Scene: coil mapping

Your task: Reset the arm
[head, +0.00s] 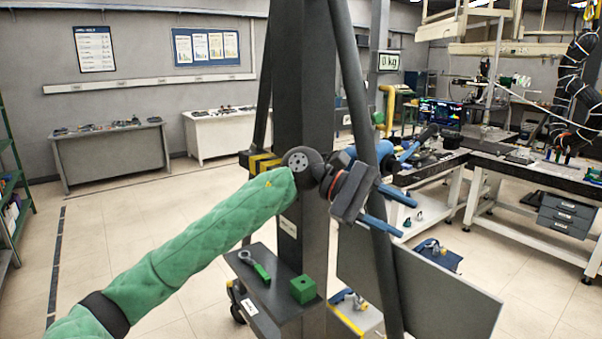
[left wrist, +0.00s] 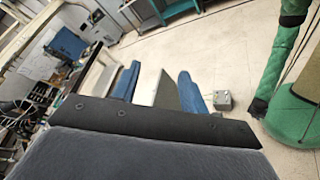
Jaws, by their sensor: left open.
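My left arm, in a green quilted sleeve, comes in from the lower left in the head view. Its gripper (head: 408,219) is in front of a dark upright column (head: 303,70). The two blue fingers are spread apart and point to the lower right. In the left wrist view the fingers (left wrist: 160,70) are also apart. A pale grey flat surface shows between them; I cannot tell how far beyond them it lies. I see nothing gripped. My right gripper does not show in either view.
A dark shelf (head: 268,291) on the column holds a green block (head: 303,289) and a ring-ended green piece (head: 254,265). A slanted pole (head: 352,80) and grey panel (head: 425,290) are close by the gripper. Workbenches (head: 520,175) stand right. Floor at left is clear.

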